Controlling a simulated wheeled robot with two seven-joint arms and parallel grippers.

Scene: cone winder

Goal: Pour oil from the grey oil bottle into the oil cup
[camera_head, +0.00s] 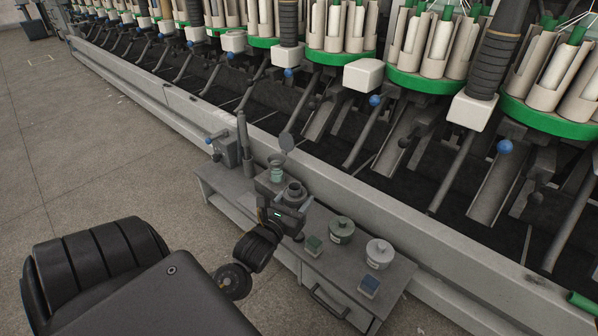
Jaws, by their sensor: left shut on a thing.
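My left gripper (289,207) is over the small grey bench, shut on a dark grey round bottle (295,189), which looks like the grey oil bottle. The bottle looks about upright; its lower part is hidden by the gripper. The oil cup (276,170), small and greenish, is just beyond the bottle, at the back of the bench. I cannot tell whether bottle and cup touch, and no oil stream shows. My right gripper is not in view.
The machine's long rail (350,198) runs behind.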

